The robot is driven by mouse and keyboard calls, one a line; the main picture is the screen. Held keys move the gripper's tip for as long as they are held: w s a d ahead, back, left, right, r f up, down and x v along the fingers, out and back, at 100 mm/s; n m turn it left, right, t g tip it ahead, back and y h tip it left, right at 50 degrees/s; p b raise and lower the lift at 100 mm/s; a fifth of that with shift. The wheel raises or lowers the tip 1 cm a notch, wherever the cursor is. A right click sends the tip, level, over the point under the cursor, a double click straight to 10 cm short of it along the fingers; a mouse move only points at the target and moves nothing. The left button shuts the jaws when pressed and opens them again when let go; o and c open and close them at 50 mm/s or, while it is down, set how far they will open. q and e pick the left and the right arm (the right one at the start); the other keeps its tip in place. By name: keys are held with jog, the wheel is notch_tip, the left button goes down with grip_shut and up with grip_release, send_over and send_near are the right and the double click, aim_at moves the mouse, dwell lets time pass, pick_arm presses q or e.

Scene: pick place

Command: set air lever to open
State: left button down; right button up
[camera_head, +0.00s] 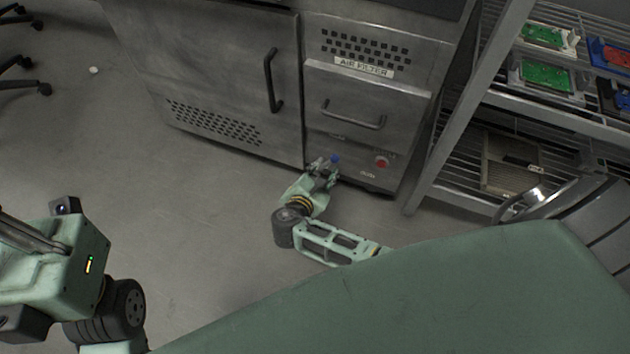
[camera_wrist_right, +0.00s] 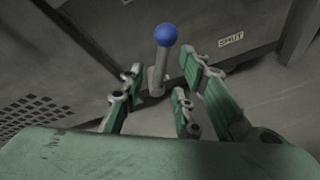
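The air lever shows in the right wrist view as a grey stalk with a blue ball knob (camera_wrist_right: 165,35). In the head view the blue knob (camera_head: 336,158) is low on the front of the metal cabinet. My right gripper (camera_head: 325,170) is right at the lever; its fingers hide part of the stalk there. In the right wrist view my right gripper (camera_wrist_right: 163,73) is open, with fingers on both sides of the stalk and a visible gap. A "SHUT" label (camera_wrist_right: 231,39) is right of the knob. My left arm is at the left edge; its fingers do not show.
The metal cabinet (camera_head: 220,75) has a drawer (camera_head: 365,105) under an "AIR FILTER" label (camera_head: 364,67) and a red button (camera_head: 381,162) right of the lever. A wire shelf (camera_head: 470,190) stands at right. The floor (camera_head: 200,220) in front is clear.

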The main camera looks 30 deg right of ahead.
jog(key=v, duration=0.5)
jog(key=shift+s+a+r, duration=0.1)
jog(key=shift+s+a, duration=0.15)
